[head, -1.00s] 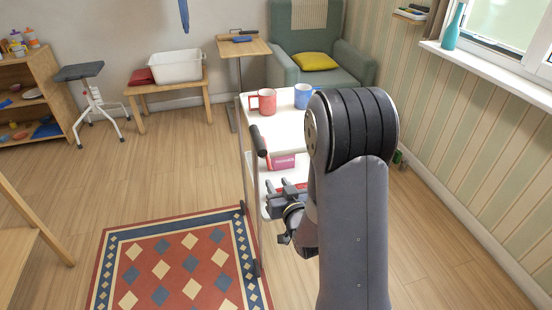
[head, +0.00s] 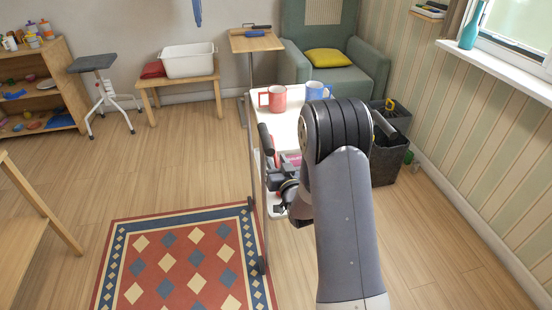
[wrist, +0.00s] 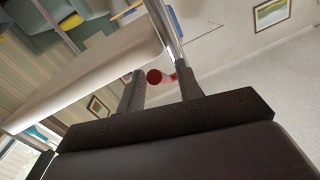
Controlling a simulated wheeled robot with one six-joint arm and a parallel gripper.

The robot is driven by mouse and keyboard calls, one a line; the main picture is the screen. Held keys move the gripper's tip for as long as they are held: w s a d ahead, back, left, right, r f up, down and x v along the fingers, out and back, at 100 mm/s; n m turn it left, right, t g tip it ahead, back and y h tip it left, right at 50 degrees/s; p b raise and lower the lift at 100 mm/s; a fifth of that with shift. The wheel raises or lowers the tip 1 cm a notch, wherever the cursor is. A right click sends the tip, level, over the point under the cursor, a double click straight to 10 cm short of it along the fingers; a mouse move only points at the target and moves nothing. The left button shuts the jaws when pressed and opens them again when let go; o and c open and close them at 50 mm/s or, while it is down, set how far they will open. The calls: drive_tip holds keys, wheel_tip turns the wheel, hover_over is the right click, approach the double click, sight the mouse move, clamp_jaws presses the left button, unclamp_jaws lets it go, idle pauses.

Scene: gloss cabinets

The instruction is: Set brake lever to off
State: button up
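A white two-shelf trolley (head: 291,130) with a dark push handle (head: 266,139) stands ahead of me. My gripper (head: 270,158) is at its near end, below the handle. In the wrist view, a short red round-ended piece (wrist: 154,76), which looks like the brake lever, shows between the two fingertips of my gripper (wrist: 160,82). The fingers are apart, with a gap seen on the left of the red piece; I cannot tell whether the right finger touches it. In the head view my arm hides the lever, and its setting cannot be read.
A red mug (head: 273,98) and a blue mug (head: 316,91) stand on the trolley's top shelf. A patterned rug (head: 185,262) lies left of the trolley. A dark bin (head: 388,160) stands to the right, near the wall.

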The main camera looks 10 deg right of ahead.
drive_tip(key=shift+w+a, duration=0.1)
drive_tip(key=shift+w, duration=0.45)
drive_tip(key=shift+c, duration=0.5)
clamp_jaws()
